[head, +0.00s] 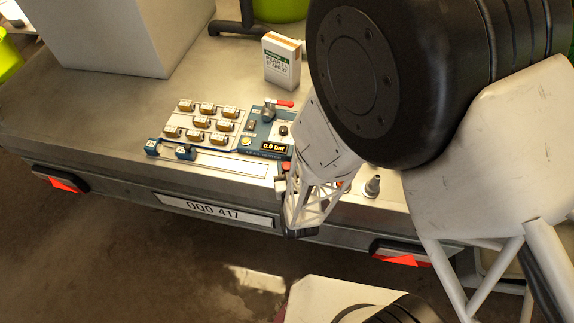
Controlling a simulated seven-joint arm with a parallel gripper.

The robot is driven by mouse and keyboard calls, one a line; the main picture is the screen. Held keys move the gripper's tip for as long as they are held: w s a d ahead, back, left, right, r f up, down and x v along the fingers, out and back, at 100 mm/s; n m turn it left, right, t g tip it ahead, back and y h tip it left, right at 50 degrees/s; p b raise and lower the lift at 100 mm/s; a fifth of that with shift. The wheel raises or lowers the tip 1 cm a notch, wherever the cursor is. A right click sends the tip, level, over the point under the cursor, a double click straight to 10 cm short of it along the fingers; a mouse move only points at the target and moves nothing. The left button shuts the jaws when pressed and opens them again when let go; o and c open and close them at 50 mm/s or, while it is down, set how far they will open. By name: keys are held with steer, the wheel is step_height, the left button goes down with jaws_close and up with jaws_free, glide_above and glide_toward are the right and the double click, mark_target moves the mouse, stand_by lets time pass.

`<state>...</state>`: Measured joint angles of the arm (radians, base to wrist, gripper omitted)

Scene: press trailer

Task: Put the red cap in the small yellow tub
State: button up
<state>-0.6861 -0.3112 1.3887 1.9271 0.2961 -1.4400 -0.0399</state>
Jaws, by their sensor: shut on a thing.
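My gripper (301,231) hangs over the trailer's front edge, to the right of the number plate. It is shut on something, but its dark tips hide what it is. A small red piece (286,166) shows just left of the gripper, beside the blue panel; I cannot tell whether it is the red cap. Another orange-red bit shows behind the gripper's right side, mostly covered. I cannot make out the small yellow tub; my arm covers much of the right side.
A blue panel (266,133) with a pressure display and a grid of brown-and-white blocks (200,121) lie on the trailer bed (110,110). A white-and-orange box (281,62) stands behind. A grey cone-shaped fitting (372,186) stands right of the gripper.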

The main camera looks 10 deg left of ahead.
steer(key=o, duration=1)
steer(key=shift+c, duration=0.2)
steer(key=v, duration=0.8)
steer(key=shift+w+d, duration=0.1)
steer(key=shift+w, duration=0.05)
